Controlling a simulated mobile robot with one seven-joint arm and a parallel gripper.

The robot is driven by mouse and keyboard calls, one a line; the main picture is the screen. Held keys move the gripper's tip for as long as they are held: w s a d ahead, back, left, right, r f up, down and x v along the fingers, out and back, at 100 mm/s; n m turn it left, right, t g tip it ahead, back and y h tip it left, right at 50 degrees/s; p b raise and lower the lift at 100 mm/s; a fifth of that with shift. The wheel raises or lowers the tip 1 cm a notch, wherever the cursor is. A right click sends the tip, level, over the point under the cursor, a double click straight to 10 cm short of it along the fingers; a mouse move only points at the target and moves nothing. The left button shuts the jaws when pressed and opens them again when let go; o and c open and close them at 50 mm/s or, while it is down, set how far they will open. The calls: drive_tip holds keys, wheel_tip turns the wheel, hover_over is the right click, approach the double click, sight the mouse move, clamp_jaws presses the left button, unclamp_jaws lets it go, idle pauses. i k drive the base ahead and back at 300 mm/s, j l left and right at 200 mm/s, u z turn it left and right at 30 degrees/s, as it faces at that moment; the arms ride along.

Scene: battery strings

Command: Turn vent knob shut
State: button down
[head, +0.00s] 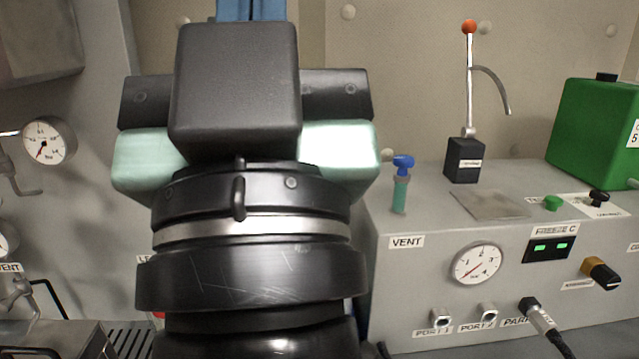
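The vent knob (403,163) is a small blue knob on a green stem. It stands upright at the left end of the grey console top, above a label reading VENT (406,242). My gripper (238,95) fills the left middle of the head view as a black and mint-green body seen from behind. It is to the left of the knob in the picture and appears apart from it. Its fingertips are hidden, so I cannot tell whether it is open or holds anything.
The console (400,290) carries a pressure gauge (477,263), ports, a plugged cable (541,318) and a yellow-black knob (600,273). Behind stand a red-tipped lever (468,85) and a green box (597,125). Another gauge (48,140) is at left. Space above the blue knob looks clear.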

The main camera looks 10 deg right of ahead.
sight(405, 162)
drive_tip(key=i+z, duration=0.35)
drive_tip(key=i+j+z, duration=0.1)
drive_tip(key=i+z, duration=0.2)
drive_tip(key=k, duration=0.05)
